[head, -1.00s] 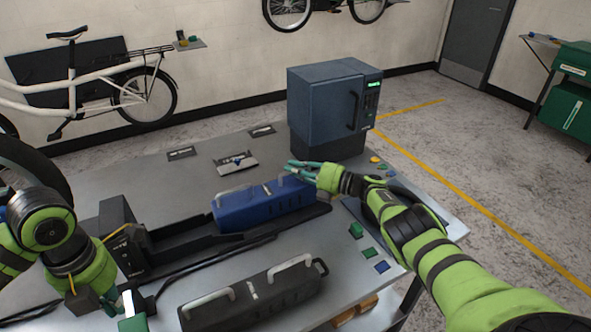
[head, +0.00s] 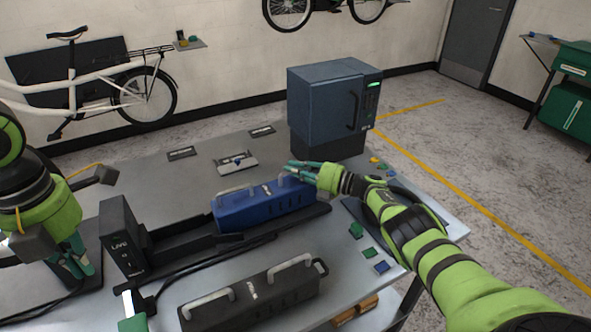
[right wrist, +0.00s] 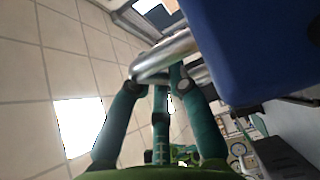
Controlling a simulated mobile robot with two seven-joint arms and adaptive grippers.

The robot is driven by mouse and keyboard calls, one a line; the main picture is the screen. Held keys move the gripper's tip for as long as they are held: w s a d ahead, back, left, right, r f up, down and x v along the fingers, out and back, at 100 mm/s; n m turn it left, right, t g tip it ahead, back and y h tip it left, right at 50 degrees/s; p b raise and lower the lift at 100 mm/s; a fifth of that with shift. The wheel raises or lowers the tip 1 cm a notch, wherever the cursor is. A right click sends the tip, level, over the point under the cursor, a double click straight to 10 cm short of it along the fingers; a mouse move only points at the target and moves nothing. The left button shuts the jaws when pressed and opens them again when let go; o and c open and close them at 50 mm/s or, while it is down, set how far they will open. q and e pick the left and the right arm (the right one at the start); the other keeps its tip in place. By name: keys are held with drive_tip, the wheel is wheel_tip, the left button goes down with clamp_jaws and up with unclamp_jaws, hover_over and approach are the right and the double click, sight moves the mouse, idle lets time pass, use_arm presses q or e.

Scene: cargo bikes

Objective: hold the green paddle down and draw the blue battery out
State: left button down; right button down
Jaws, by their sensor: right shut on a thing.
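The blue battery (head: 245,210) lies in a long black dock (head: 185,240) on the grey table. My right gripper (head: 298,172) is shut on the silver handle at its right end. In the right wrist view this handle (right wrist: 165,57) lies across my fingertips, beside the battery's blue side (right wrist: 260,45). The green paddle (head: 133,324) is at the bottom edge of the head view, on a silver lever; its lower part is cut off. My left gripper (head: 75,265) is up and left of the paddle, apart from it, fingers pointing down; their opening is unclear.
A black battery (head: 250,297) with silver handles lies in front of the dock. A black box marked LIVE (head: 122,238) stands at the dock's left end. A dark cabinet (head: 330,105) stands behind my right gripper. Small coloured pieces lie along the right edge.

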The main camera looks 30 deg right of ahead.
drive_tip(key=shift+a+r, duration=0.1)
drive_tip(key=shift+r, duration=0.15)
drive_tip(key=c, duration=1.3)
unclamp_jaws()
drive_tip(key=shift+c, duration=0.2)
drive_tip(key=shift+o, duration=1.2)
drive_tip(key=shift+s+a, duration=0.1)
drive_tip(key=shift+f, duration=0.15)
